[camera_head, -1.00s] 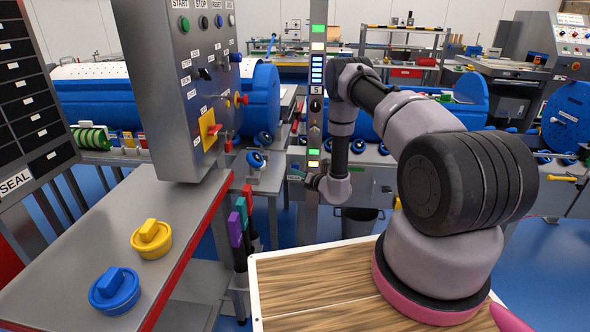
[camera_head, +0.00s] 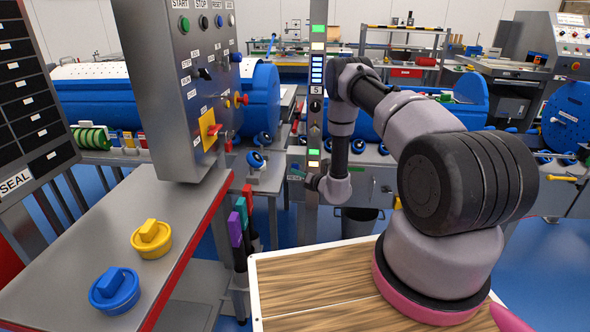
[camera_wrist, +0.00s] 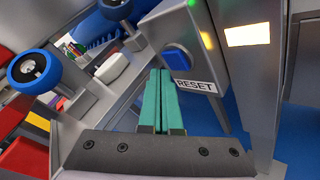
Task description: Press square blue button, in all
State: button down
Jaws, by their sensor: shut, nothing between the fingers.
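The square blue button (camera_wrist: 178,57) sits on a grey face of a post in the wrist view, just above a white RESET label (camera_wrist: 195,86). My gripper (camera_wrist: 160,72) has teal fingers that are shut together with nothing between them. The fingertips lie just left of and below the button in the wrist view. I cannot tell whether they touch it. In the head view my gripper is low beside the lit column (camera_head: 316,100), and this button cannot be made out there.
A grey control panel (camera_head: 190,110) with START, STOP and RESET buttons stands at left. A yellow knob (camera_head: 151,240) and a blue knob (camera_head: 115,291) are on the near metal bench. A blue-wheeled valve (camera_wrist: 27,68) is left of my fingers in the wrist view.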

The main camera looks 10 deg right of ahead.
jog(key=shift+w, duration=0.15)
jog(key=shift+w+d, duration=0.15)
jog(key=shift+w, duration=0.1)
jog(key=shift+w+d, duration=0.1)
jog(key=shift+w, duration=0.35)
dwell(1.0)
jog(key=shift+s, duration=0.1)
jog(key=shift+s+a, duration=0.25)
jog(key=shift+s, duration=0.45)
jog(key=s, duration=0.1)
jog(key=s+a, duration=0.1)
jog(key=s, duration=0.2)
jog(key=shift+s+a, duration=0.3)
jog(key=shift+s, duration=0.1)
dwell(0.4)
